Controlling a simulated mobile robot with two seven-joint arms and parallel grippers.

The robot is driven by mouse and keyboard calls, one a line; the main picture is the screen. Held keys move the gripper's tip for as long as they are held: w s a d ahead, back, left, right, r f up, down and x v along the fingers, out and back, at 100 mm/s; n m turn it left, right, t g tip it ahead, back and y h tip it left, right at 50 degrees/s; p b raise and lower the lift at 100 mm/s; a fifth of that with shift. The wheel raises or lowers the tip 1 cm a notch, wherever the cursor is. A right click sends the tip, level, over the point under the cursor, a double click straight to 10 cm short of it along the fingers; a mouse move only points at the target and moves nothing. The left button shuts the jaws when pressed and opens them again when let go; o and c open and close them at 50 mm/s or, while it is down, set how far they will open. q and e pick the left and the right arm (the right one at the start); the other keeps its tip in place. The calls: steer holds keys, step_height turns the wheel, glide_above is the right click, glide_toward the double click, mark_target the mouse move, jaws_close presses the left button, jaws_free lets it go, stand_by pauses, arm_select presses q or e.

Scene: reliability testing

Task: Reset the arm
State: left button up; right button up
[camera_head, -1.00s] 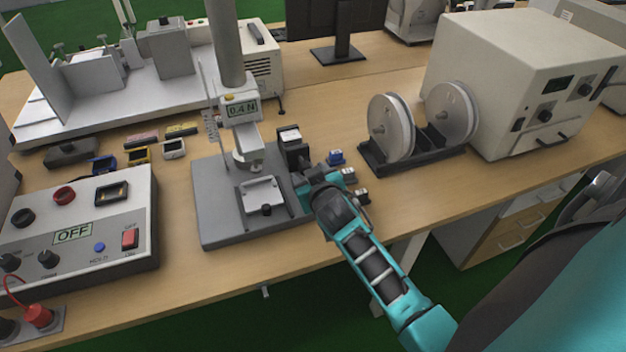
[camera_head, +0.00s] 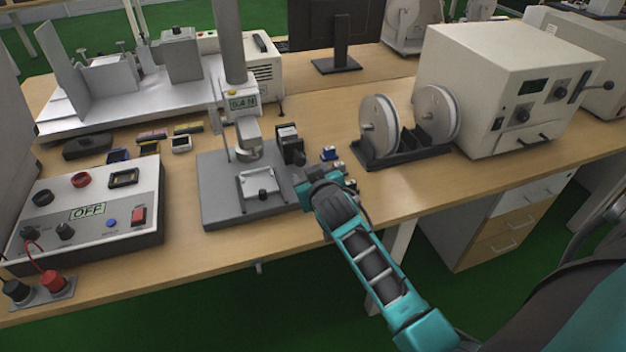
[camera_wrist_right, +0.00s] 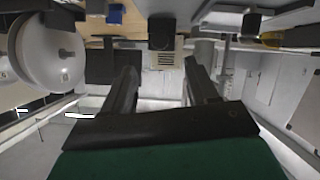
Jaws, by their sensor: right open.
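My right arm, teal and black, comes in from the lower right in the head view. Its gripper (camera_head: 308,184) is at the right side of the grey test stand (camera_head: 222,205), low over the bench. In the right wrist view the two dark fingers of this gripper (camera_wrist_right: 162,85) are spread apart with nothing between them. The stand has a display head (camera_head: 242,103) and a small metal plate (camera_head: 259,184). A black block (camera_head: 290,143) stands at its right edge, just beyond the gripper. My left gripper is not in view.
White spools (camera_head: 380,127) on a black holder and a large white instrument (camera_head: 510,80) stand further right. A control box reading OFF (camera_head: 90,212) is at the left. Bare bench (camera_head: 400,190) lies right of the arm.

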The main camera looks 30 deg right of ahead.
steer(key=shift+s+r, duration=0.1)
stand_by(0.6)
steer(key=s+a+f+n+g+y, duration=0.1)
steer(key=s+a+f+y, duration=0.2)
steer(key=s, duration=0.8)
steer(key=s+a+f+n+y, duration=0.2)
steer(key=s+a+f, duration=0.5)
steer(key=s+a, duration=0.2)
steer(key=shift+s+g+y, duration=0.4)
steer(key=shift+s, duration=0.75)
